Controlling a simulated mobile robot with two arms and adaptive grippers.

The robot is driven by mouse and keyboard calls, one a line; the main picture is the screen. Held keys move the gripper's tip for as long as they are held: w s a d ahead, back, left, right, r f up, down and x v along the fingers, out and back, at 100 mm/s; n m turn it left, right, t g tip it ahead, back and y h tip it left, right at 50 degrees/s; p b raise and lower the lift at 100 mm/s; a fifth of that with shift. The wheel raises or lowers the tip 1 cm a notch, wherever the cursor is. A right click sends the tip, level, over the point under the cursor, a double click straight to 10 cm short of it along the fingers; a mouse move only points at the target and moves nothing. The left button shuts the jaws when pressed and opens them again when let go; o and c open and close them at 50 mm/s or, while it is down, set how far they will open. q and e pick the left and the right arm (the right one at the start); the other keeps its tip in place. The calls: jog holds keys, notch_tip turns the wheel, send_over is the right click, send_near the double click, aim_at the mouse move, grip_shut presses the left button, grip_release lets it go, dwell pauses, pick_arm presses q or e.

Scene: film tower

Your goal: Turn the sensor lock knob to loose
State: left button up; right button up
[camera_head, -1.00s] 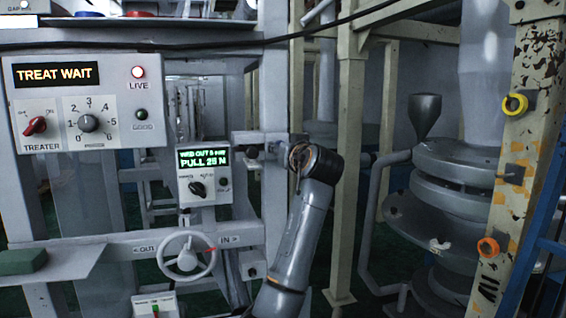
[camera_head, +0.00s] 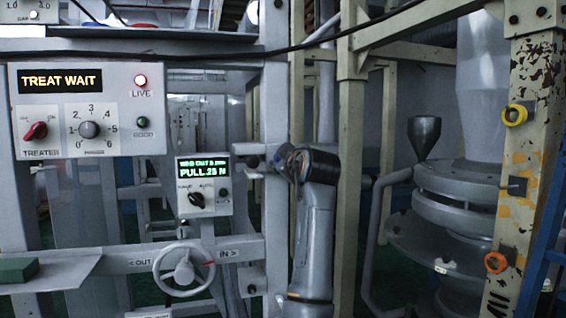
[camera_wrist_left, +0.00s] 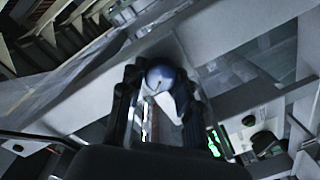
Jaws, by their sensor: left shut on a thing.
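My left gripper (camera_wrist_left: 160,115) has its two dark fingers on either side of a rounded blue-grey knob (camera_wrist_left: 165,78), and it is shut on it. I take this to be the sensor lock knob; no label on it can be read. In the head view my left gripper (camera_head: 272,164) is small and partly hidden by my own wrist, at the grey post right of the small display box. Whether the knob stands at loose or locked cannot be told. My right gripper is not in view.
The small display box (camera_head: 204,187) reads "PULL 25 N". A handwheel (camera_head: 184,270) sits below it, marked OUT and IN. The treater panel (camera_head: 88,110) reads "TREAT WAIT". A cream post (camera_head: 349,150) stands close right of my arm.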

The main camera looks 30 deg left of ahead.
pick_arm(q)
jog(key=shift+n, duration=0.4)
jog(key=o, duration=1.2)
jog(key=shift+c, duration=0.2)
jog(key=shift+s+d, duration=0.1)
jog(key=v, duration=1.1)
jog(key=shift+s+d, duration=0.25)
jog(key=shift+s, duration=0.1)
